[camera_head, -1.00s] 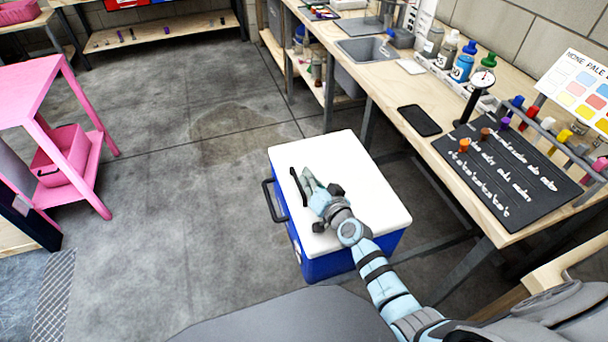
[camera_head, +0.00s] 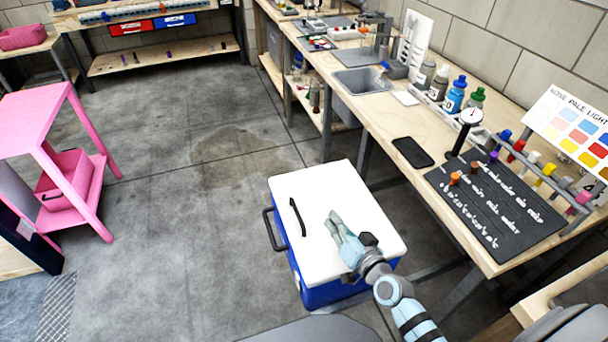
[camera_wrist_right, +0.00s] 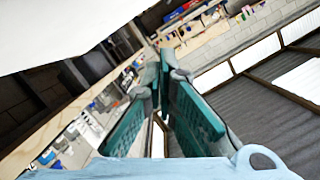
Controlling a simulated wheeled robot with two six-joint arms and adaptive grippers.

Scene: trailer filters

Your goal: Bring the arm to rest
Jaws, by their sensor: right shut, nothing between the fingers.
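My right gripper (camera_head: 338,225) shows in the head view over the white lid of the blue cooler (camera_head: 325,290), to the right of the lid's black handle. It is shut and empty, and apart from the handle. In the right wrist view its teal finger pads (camera_wrist_right: 165,90) come together at the tips with nothing between them. My right arm comes in from the lower right. My left gripper is not in view.
A wooden workbench (camera_head: 440,190) with a black phone (camera_head: 412,152), a dark mat with coloured pegs (camera_head: 495,205) and bottles runs along the right. A pink table (camera_head: 40,115) stands at the left.

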